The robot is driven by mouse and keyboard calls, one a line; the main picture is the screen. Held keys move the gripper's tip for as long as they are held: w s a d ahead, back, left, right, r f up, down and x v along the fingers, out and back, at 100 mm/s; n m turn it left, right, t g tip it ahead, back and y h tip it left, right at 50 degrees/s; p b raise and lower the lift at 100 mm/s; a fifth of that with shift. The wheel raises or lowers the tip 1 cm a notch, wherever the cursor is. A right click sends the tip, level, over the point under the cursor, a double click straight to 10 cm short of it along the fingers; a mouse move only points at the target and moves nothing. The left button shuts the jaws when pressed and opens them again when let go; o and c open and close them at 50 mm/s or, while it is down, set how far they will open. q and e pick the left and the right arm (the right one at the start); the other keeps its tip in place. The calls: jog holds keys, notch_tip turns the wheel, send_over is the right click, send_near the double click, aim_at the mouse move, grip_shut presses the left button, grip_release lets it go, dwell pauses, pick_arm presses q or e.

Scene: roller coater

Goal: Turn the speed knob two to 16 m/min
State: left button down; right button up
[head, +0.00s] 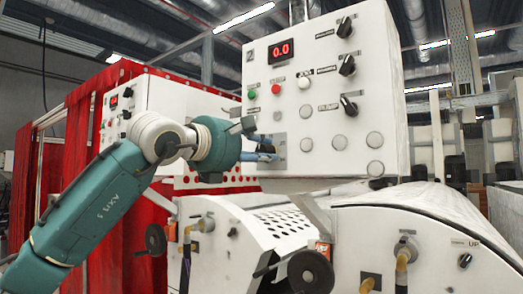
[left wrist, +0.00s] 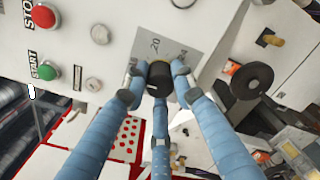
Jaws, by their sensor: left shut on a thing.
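My left gripper (head: 266,150) is at the panel's lower left. In the left wrist view, its blue fingers (left wrist: 159,88) are closed around the knob from several sides. The fingers hide the knob in the head view, and its pointer cannot be made out. My right gripper is not in view.
Above the knob are the green start button (head: 251,94) and red stop button (head: 276,89). Black selector knobs (head: 347,65) line the panel's right side. Below is the white machine housing (head: 240,235) with a black handwheel (head: 311,271). A second panel (head: 125,110) stands behind at left.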

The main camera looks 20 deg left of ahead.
pick_arm(q)
jog(key=shift+s+r+m, duration=0.1)
jog(key=shift+r+m, duration=0.1)
jog(key=shift+m, duration=0.1)
dwell(0.4)
jog(key=c, duration=1.4)
grip_release()
jog(key=shift+f, duration=0.1)
jog(key=shift+c, duration=0.2)
jog(key=v, duration=1.2)
jog(key=shift+d, duration=0.1)
